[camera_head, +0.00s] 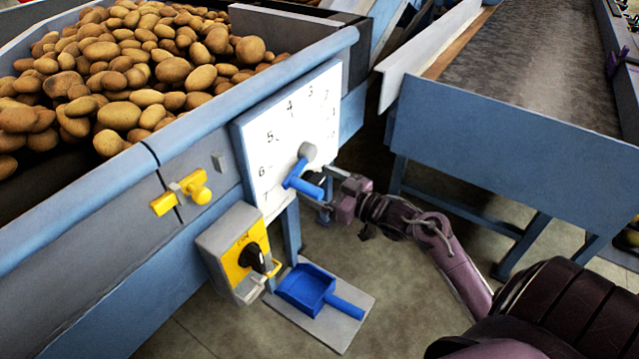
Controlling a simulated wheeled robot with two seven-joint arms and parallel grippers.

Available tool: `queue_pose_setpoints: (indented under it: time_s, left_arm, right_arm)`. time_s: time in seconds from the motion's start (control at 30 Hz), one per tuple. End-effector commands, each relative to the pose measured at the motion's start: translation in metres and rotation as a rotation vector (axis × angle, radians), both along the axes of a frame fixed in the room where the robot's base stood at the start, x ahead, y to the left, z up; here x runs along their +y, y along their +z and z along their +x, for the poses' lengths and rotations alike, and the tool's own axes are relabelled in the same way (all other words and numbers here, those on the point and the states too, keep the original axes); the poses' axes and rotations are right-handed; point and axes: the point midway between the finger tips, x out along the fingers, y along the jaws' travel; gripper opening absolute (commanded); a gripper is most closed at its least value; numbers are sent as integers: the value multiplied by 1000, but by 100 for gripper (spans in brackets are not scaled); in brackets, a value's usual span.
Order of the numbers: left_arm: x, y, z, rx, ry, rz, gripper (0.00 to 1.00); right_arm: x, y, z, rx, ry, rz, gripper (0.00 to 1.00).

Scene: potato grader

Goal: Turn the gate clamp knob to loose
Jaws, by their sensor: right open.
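A white scale plate (262,142) with numbers is fixed to the blue hopper's side. A yellow latch-like piece with a rounded yellow knob (201,193) sits on the hopper wall to the left. I cannot tell for certain which knob is the gate clamp knob. My right gripper (325,190) is open at the end of the blue handle, below the grey knob. Whether it touches the handle is unclear. My left gripper is out of view.
A grey box (217,250) with a black rotary switch (252,257) on a yellow plate hangs below the scale. A blue dustpan (306,289) lies on a grey plate near the floor. A blue-framed conveyor (520,150) stands at the right. The hopper holds several potatoes (150,60).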

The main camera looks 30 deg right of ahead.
Motion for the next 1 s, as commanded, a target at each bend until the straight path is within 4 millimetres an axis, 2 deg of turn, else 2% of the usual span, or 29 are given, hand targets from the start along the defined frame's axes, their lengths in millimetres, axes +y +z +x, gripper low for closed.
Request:
queue_pose_setpoints:
  time_s: [0.27, 0.6, 1.0]
  left_arm:
    - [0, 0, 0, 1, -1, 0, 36]
    - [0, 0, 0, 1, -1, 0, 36]
    - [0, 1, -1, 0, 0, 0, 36]
  right_arm:
    - [1, 0, 2, 0, 0, 1, 82]
    - [1, 0, 2, 0, 0, 1, 39]
    - [2, 0, 2, -26, 1, -67, 37]
